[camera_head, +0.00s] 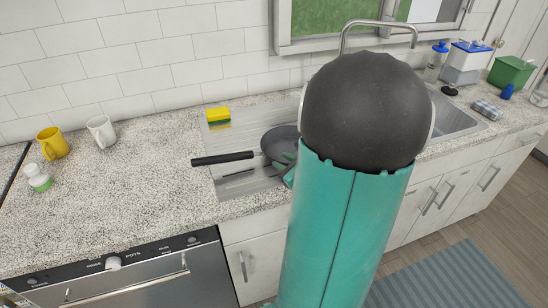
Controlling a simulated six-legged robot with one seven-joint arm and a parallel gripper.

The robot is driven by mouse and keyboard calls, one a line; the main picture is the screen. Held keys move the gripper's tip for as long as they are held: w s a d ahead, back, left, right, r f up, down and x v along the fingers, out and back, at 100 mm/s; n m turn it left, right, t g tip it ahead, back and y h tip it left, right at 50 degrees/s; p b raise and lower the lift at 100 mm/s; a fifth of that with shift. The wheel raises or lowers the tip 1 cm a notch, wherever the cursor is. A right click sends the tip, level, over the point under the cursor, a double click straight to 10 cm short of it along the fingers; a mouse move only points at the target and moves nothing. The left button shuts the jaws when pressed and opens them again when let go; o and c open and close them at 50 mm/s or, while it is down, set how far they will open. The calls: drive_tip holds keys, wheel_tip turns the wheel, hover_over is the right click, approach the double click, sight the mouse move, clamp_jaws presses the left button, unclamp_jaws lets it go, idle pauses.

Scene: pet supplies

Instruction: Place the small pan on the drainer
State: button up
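The small pan (279,137) is dark grey with a long black handle (222,159) pointing left. It appears over the right part of the drainer (222,184), a ribbed metal board left of the sink. I cannot tell whether the pan rests on the board or is held just above it. My arm covers the pan's right side. Teal parts at the pan's near edge seem to belong to my gripper (288,170). The fingers are mostly hidden behind my arm, so their opening and any grip on the pan do not show.
A yellow sponge (217,115) lies at the drainer's back edge. A yellow mug (53,144), a white mug (101,131) and a small white-and-green bottle (39,178) stand left. The sink (452,118) and faucet (378,24) are right. The speckled counter (140,185) between mugs and drainer is clear.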

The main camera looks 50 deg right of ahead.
drive_tip(key=v, duration=0.4)
drive_tip(key=shift+s, duration=0.1)
drive_tip(key=w+a+r+n+g+y, duration=0.35)
drive_tip(key=a+n, duration=0.55)
drive_tip(key=a, duration=0.3)
drive_tip(key=w+a+r+n+g+y, duration=0.2)
drive_tip(key=a+n+y, duration=0.3)
drive_tip(key=a+n, duration=0.6)
drive_tip(key=s+a+r+n+g+h, duration=0.2)
drive_tip(key=s+a+r+n+h, duration=0.3)
drive_tip(key=a+n, duration=0.5)
drive_tip(key=shift+s+a+r+n, duration=0.45)
drive_tip(key=shift+s+n, duration=0.75)
drive_tip(key=shift+n, duration=1.2)
drive_tip(key=shift+d, duration=0.15)
